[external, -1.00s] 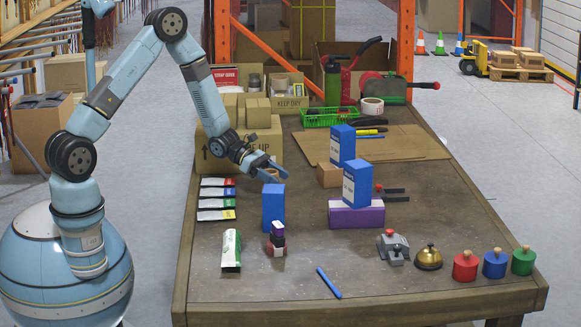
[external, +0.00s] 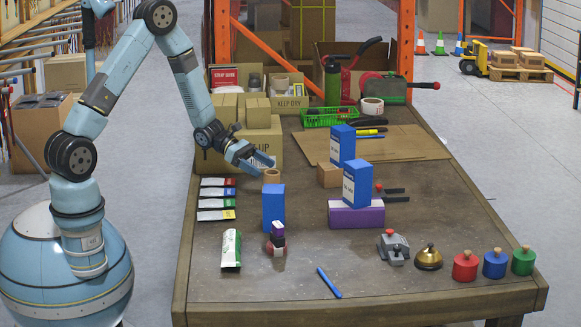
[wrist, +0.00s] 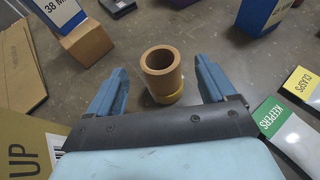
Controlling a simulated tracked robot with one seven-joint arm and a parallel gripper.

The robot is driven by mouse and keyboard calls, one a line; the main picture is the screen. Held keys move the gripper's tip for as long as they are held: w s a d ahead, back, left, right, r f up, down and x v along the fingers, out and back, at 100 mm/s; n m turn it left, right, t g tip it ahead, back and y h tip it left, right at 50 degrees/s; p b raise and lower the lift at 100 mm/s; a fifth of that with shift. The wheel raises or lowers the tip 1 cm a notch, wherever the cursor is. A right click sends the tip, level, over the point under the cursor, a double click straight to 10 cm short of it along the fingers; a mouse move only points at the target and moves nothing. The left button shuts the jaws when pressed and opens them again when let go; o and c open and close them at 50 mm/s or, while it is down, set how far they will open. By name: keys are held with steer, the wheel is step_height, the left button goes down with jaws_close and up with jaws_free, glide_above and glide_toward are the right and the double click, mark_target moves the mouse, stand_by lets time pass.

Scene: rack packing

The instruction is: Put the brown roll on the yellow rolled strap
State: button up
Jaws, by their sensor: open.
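The brown roll (wrist: 160,66) stands upright in the wrist view, its open end facing the camera. The yellow rolled strap (wrist: 170,98) shows directly beneath it, and the roll appears to rest on it. The roll also shows in the external view (external: 271,176), behind a blue box, where I cannot make out the strap. My gripper (external: 260,163) is open and empty, above and slightly left of the roll. In the wrist view my gripper (wrist: 160,65) has one finger on each side of the roll, with clear gaps.
A blue box (external: 273,207) stands just in front of the roll. A large cardboard box (external: 233,151) is behind and left of it. Several label packets (external: 216,203) lie to the left. A small brown box (external: 329,175) stands to the right. Bare table separates these.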

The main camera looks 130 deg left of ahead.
steer(key=v, duration=0.6)
steer(key=w+d+r+m+g+h, duration=0.1)
steer(key=w+d+r+m+h, duration=0.4)
steer(key=w+d+r+m, duration=0.5)
steer(key=w+d+r+m+g+h, duration=0.1)
steer(key=w+d+r+m, duration=0.15)
steer(key=d, duration=0.45)
steer(key=w+d+r+m+g+h, duration=0.1)
steer(key=w+d+m+g, duration=0.15)
steer(key=d, duration=0.35)
steer(key=w+d+r+m+g+h, duration=0.1)
steer(key=d+r+m, duration=0.15)
steer(key=d, duration=0.45)
steer(key=s+d+r+m+g+y, duration=0.1)
steer(key=s+d+r+m+g, duration=0.15)
steer(key=d+m, duration=0.4)
steer(key=s+d+r+m+g, duration=0.1)
steer(key=d+r+m, duration=0.25)
steer(key=d, duration=0.55)
steer(key=s+d+r+m+y, duration=0.2)
steer(key=s+d+r+m, duration=0.1)
steer(key=s+d+m, duration=0.1)
steer(key=s+d+r+m+t+y, duration=0.1)
steer(key=s+d+r+m, duration=0.2)
steer(key=s+m, duration=0.3)
steer(key=shift+s+d+m+t+y, duration=0.3)
steer(key=shift+d+m+y, duration=0.1)
steer(key=shift+m, duration=0.25)
